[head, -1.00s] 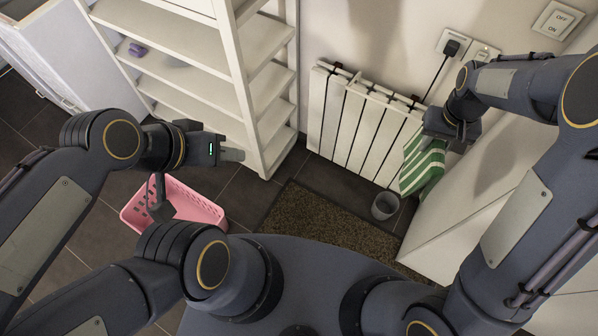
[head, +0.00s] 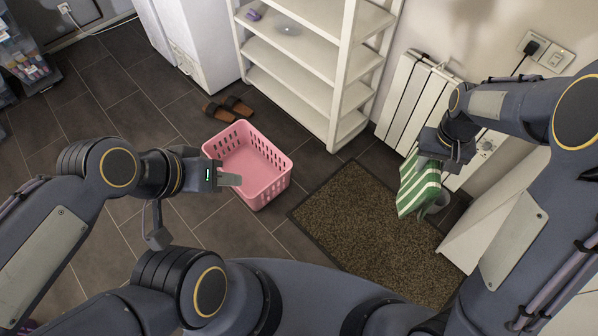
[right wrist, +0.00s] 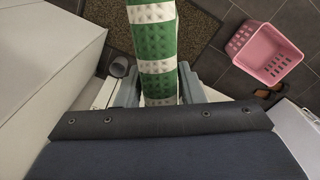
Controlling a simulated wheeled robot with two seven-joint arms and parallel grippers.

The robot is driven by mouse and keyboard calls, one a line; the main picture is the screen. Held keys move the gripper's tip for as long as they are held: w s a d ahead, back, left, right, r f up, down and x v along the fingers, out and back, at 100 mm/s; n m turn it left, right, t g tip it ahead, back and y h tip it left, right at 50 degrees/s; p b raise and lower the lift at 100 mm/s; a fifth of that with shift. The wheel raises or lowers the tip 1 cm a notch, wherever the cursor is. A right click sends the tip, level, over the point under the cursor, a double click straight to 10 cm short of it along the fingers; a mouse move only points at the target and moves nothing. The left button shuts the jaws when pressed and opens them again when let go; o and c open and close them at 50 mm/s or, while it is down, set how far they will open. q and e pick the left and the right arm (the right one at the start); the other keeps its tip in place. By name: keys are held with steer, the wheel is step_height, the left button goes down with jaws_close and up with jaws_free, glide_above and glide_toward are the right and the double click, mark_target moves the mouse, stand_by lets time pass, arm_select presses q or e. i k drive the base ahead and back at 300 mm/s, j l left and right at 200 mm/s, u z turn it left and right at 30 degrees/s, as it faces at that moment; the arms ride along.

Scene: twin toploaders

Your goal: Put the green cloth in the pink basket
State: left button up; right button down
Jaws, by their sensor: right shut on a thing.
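The green-and-white striped cloth (head: 420,188) hangs from my right gripper (head: 437,158) at the right of the head view. In the right wrist view the cloth (right wrist: 156,45) is pinched between the fingers of the right gripper (right wrist: 157,92), and it hangs above the floor. The pink basket (head: 268,192) stands on the tiles left of the mat; its visible inside looks empty. It also shows at the upper right of the right wrist view (right wrist: 275,72). My left gripper (head: 230,179) is in front of the basket's left side in the head view; its finger gap is not clear.
A brown mat (head: 365,235) lies between basket and cloth. White shelves (head: 340,85) and a radiator (head: 410,95) stand behind. Brown slippers (head: 228,108) lie behind the basket. A small grey bin (right wrist: 119,66) stands near the white cabinet (right wrist: 45,70).

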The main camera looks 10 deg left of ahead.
mark_target(252, 176)
steer(key=i+j+u, duration=0.3)
steer(key=j+u, duration=0.2)
steer(key=i+j+u, duration=0.35)
steer(key=j+u, duration=0.15)
steer(key=i+j, duration=1.05)
